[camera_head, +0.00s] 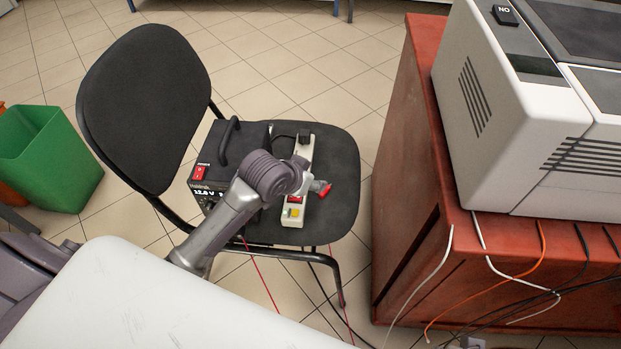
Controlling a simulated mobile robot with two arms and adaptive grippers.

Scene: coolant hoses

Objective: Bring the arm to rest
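One of my arms, which I take for the left, reaches up from the lower left over the black chair seat (338,152). Its wrist is above the seat, in front of a black power supply (240,140) and a white power strip (303,152). My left gripper (319,187) shows only as a small grey and red part beyond the wrist, by the strip's right side. I cannot tell whether it is open, touching anything or holding anything. My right gripper is not in view.
A red-brown cabinet (405,190) carries a large white machine (510,110) at the right. Loose cables and an orange wire (480,308) hang down its front. Thin red wires hang below the seat. A green bin (50,160) stands at the left. Tiled floor lies open behind.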

